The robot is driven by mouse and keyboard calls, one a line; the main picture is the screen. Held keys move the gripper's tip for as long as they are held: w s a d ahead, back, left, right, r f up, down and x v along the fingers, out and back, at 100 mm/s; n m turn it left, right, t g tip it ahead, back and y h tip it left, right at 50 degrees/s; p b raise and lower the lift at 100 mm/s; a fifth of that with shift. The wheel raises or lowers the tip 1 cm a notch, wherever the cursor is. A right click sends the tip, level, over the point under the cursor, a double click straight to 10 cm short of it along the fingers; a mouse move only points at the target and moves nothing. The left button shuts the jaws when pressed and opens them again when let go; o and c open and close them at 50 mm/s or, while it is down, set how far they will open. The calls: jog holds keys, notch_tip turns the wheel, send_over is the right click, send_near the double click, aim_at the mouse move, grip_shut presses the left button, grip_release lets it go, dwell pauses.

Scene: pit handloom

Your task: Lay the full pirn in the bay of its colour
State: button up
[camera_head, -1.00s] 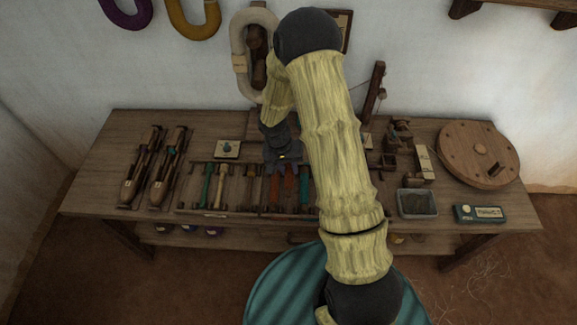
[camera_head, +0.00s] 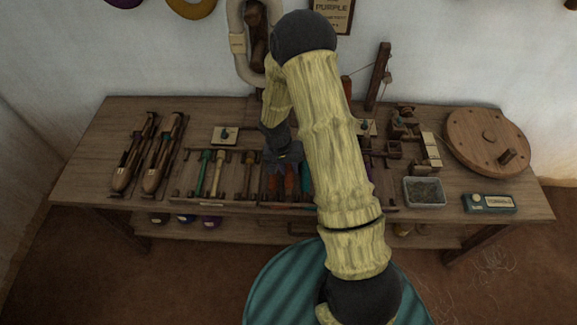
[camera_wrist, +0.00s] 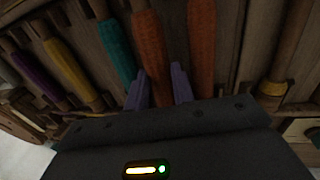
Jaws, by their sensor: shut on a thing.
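My gripper (camera_wrist: 160,88) is shut on a rust-orange full pirn (camera_wrist: 150,42), one finger on each side of it. In the head view my gripper (camera_head: 284,162) is over the middle of the pirn tray (camera_head: 232,202), partly behind my own arm. A second orange pirn (camera_wrist: 202,42) lies beside the held one. On the other side are a teal pirn (camera_wrist: 116,46), a yellow pirn (camera_wrist: 66,68) and a purple pirn (camera_wrist: 36,76). I cannot tell whether the held pirn is clear of the tray.
Two shuttles (camera_head: 158,160) lie at the table's left. At the right are a grey bin (camera_head: 424,191), a labelled box (camera_head: 489,203) and a round wooden disc (camera_head: 487,142). A post (camera_head: 378,78) stands at the back. My arm hides part of the tray.

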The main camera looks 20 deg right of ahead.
aim_at(289, 168)
jog(key=shift+f, duration=0.1)
dwell(0.3)
jog(key=o, duration=1.4)
jog(key=shift+c, duration=0.2)
jog(key=shift+r+p, duration=0.7)
jog(key=shift+r, duration=0.15)
jog(key=shift+a+r+p, duration=0.1)
jog(key=shift+r+p, duration=0.4)
jog(key=shift+r, duration=0.2)
jog(key=shift+r+p, duration=1.2)
jog(key=shift+r, duration=0.45)
jog(key=shift+r+p, duration=0.55)
jog(key=shift+r, duration=0.25)
